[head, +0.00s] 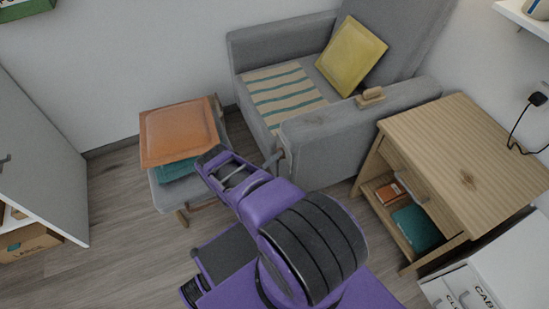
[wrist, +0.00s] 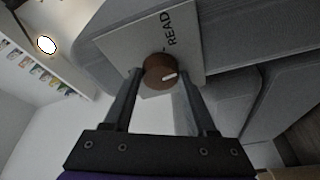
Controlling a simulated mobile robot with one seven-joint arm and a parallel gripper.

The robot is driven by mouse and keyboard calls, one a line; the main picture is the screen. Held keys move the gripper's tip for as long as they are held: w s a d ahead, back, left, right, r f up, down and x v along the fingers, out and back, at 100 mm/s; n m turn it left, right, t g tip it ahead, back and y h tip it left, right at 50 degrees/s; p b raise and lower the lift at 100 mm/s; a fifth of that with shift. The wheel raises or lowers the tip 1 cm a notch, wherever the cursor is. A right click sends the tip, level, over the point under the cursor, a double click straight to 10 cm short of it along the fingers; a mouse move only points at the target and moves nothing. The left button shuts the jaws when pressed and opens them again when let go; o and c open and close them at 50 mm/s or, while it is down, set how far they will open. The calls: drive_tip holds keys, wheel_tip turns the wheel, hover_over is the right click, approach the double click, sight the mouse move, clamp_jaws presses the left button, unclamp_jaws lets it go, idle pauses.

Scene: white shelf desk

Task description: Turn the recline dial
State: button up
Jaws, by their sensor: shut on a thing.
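The recline dial (wrist: 161,74) is a round brown knob with a white mark that points to the right in the wrist view. It sits on a pale plate (wrist: 120,45) lettered "READ", fixed to the grey armchair (wrist: 250,35). My gripper (wrist: 158,84) is shut on the dial, with one finger on each side of it. In the head view the grey armchair (head: 330,150) stands against the wall, and my purple arm reaches toward its near armrest. I cannot make out the dial in the head view.
A grey stool with an orange cushion (head: 180,132) stands left of the armchair. A wooden side table (head: 470,150) with a lower shelf stands to the right. A yellow pillow (head: 351,55) and striped cloth (head: 283,95) lie on the seat. Floor (head: 125,215) is clear at left.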

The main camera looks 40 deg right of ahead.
idle(0.3)
drive_tip(key=o, duration=1.4)
drive_tip(key=shift+c, duration=0.2)
drive_tip(key=r+p, duration=0.1)
drive_tip(key=r, duration=0.4)
drive_tip(key=r+p, duration=0.2)
drive_tip(key=r, duration=0.3)
drive_tip(key=shift+w+d+r, duration=0.1)
drive_tip(key=shift+w, duration=0.1)
drive_tip(key=shift+s+r, duration=0.15)
drive_tip(key=shift+r, duration=0.15)
drive_tip(key=shift+f, duration=0.25)
